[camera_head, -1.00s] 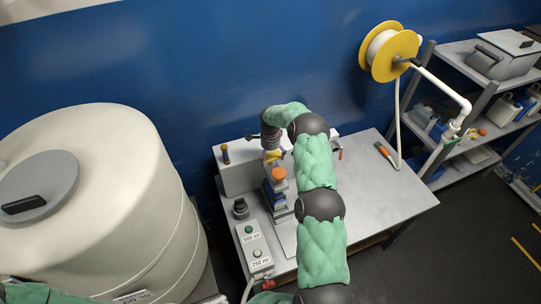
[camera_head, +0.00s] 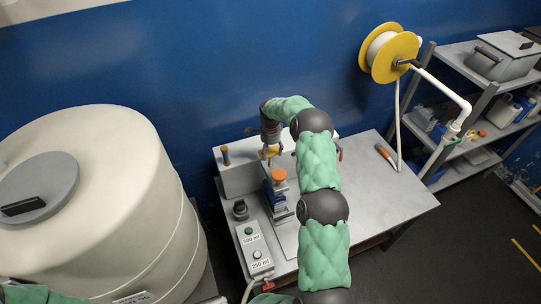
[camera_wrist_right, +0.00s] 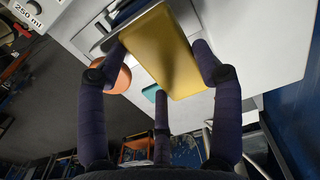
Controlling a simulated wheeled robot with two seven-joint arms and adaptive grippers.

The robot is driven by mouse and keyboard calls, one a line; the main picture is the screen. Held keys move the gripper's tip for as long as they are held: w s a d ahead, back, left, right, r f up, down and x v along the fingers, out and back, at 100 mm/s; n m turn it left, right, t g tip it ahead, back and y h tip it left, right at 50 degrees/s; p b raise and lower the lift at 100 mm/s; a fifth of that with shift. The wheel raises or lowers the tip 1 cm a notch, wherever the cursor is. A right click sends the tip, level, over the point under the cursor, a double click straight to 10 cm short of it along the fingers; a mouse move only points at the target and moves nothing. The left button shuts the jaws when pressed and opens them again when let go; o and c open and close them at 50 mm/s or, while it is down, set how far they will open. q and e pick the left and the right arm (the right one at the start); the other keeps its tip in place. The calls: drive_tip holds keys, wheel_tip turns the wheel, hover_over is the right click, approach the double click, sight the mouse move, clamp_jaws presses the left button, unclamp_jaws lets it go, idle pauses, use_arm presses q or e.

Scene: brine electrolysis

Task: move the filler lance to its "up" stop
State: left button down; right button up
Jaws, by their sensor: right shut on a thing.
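The filler lance's yellow handle (camera_head: 271,151) is at the filling station on the bench. My right gripper (camera_head: 270,146) is at the handle, above and just behind an orange-capped bottle or post in a blue holder (camera_head: 278,190). In the right wrist view the fingers (camera_wrist_right: 165,65) are shut on a yellow block, the handle (camera_wrist_right: 165,50), with fingers on both sides of it. The lance's lower part is mostly hidden, and I cannot read any stop mark. My left gripper is out of view; only a bit of green sleeve shows at the lower left.
A control box (camera_head: 254,250) with 500 ml and 250 ml buttons is at the bench's front left. A large cream tank (camera_head: 100,215) stands left. A yellow hose reel (camera_head: 390,53) and a shelf (camera_head: 470,50) are right. The bench's right half (camera_head: 385,195) is mostly clear.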

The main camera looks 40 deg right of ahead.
drive_tip(key=o, duration=1.4)
drive_tip(key=shift+w+r, duration=0.1)
drive_tip(key=shift+r, duration=0.1)
drive_tip(key=o, duration=0.3)
wheel_tip(320, 180, up, 12)
drive_tip(key=shift+f, duration=0.1)
